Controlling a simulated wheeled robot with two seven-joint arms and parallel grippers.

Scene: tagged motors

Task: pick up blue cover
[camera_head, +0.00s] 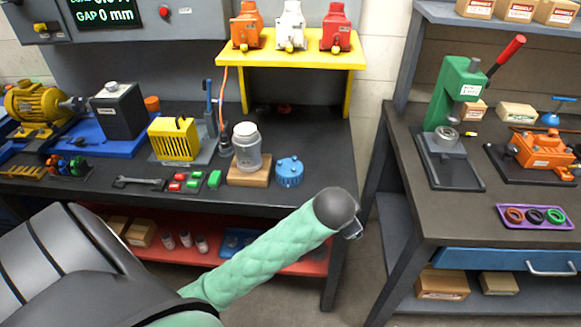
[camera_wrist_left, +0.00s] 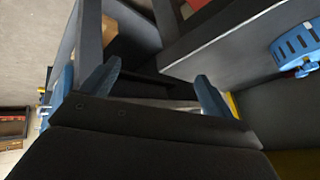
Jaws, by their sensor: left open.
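The blue cover (camera_head: 289,171) is a round, ribbed cap on the dark bench top near its front edge, right of a grey motor (camera_head: 247,150) on a wooden block (camera_head: 249,177). In the left wrist view the blue cover (camera_wrist_left: 297,47) shows at the upper right, outside the jaws. My left gripper (camera_wrist_left: 158,78) is open and empty, its two blue-grey fingers spread wide. In the head view my left arm reaches up from below, its dark wrist in front of the bench edge, right of and nearer than the cover; its fingers are mostly hidden there. My right gripper is not seen.
Red and green blocks (camera_head: 195,180) and a wrench (camera_head: 138,183) lie left of the wooden block. A yellow shelf (camera_head: 291,55) stands behind the cover. A second bench (camera_head: 407,170) stands at the right across a gap. Bench top right of the cover is clear.

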